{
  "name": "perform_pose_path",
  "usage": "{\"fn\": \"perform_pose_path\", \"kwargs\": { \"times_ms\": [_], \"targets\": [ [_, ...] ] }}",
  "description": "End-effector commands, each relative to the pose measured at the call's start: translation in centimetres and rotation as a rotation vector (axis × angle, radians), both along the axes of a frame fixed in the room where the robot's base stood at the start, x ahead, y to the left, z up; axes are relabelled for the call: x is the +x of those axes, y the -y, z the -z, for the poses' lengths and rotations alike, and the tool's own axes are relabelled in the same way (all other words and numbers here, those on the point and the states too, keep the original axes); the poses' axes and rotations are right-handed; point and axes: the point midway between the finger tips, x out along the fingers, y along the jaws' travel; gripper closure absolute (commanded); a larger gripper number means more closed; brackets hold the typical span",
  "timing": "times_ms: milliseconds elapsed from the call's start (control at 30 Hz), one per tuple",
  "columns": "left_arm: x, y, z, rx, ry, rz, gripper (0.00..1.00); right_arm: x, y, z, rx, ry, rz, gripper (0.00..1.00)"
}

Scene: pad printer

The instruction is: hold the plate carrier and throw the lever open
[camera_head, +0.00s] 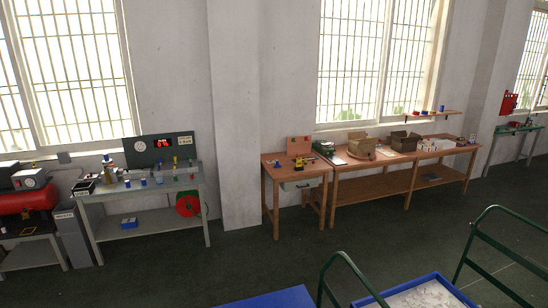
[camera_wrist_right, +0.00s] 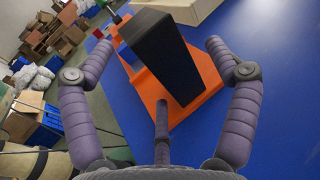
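In the right wrist view an orange base (camera_wrist_right: 193,112) with a long black block (camera_wrist_right: 165,55) on it lies on a blue surface (camera_wrist_right: 265,75). I cannot tell which parts are the plate carrier and the lever. My right gripper (camera_wrist_right: 158,72) is open, its fingers spread on both sides of the black block, and a third finger points toward the orange base. Nothing is gripped. My left gripper is not in view, and the head view shows neither gripper.
A beige block (camera_wrist_right: 182,10) stands beyond the black block. In the head view a blue surface (camera_head: 265,300), a blue-rimmed tray (camera_head: 445,285) and green rails (camera_head: 345,268) are near the bottom.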

Motion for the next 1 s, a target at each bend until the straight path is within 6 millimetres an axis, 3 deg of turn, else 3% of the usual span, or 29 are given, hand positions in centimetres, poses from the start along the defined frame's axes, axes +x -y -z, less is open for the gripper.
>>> {"fn": "perform_pose_path", "kwargs": {
  "times_ms": [267,700,1000],
  "targets": [
    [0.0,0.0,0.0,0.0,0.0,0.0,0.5,0.0,1.0,-0.3,0.001,0.003,0.003,0.12],
    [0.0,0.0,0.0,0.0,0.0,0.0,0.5,-2.2,8.6,-0.9,-0.001,0.001,0.003,0.12],
    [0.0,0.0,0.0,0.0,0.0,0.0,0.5,-3.1,11.3,-1.2,0.001,0.0,0.0,0.12]
  ]
}}
